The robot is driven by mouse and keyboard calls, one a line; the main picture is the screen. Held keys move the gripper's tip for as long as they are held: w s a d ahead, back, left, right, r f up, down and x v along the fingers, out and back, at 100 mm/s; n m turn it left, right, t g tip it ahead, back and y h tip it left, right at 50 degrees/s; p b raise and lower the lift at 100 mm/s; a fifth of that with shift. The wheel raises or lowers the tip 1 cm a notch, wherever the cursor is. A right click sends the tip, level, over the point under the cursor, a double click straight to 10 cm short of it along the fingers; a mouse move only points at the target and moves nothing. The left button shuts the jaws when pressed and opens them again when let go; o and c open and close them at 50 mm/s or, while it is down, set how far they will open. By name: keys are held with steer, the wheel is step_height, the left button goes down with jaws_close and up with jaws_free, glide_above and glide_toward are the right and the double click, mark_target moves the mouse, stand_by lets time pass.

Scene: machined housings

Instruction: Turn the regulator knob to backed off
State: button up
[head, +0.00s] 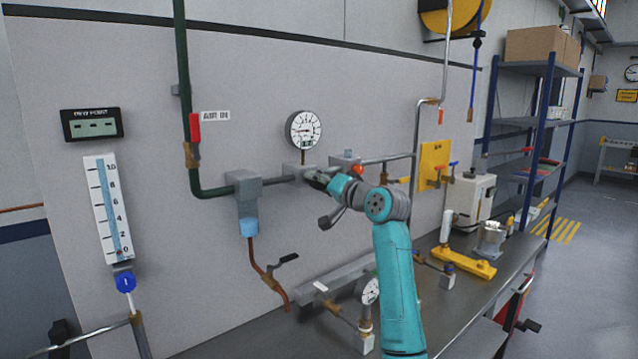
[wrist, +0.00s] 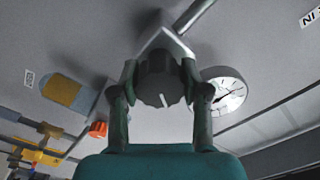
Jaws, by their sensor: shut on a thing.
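The regulator knob (wrist: 158,82) is dark with a pale line on its face, in the wrist view. My gripper (wrist: 158,88) has one finger on each side of it and is shut on it. In the head view my gripper (head: 318,176) reaches the regulator below the round gauge (head: 303,130), and my wrist hides the knob. The gauge also shows in the wrist view (wrist: 226,96), to the right of the knob. The grey regulator body (wrist: 166,42) is behind the knob.
A grey filter block (head: 245,188) with a blue bowl is left of the regulator, under the green pipe (head: 183,100). An orange-red knob (wrist: 98,130) and a yellow plate (head: 434,165) are nearby. The bench below carries valves and another gauge (head: 370,290).

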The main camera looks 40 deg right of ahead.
steer(key=n, duration=0.6)
steer(key=shift+f, duration=0.15)
steer(key=shift+n, duration=0.3)
steer(key=o, duration=1.1)
steer(key=shift+o, duration=0.2)
steer(key=shift+d, duration=0.1)
steer(key=s, duration=1.2)
steer(key=shift+d, duration=0.15)
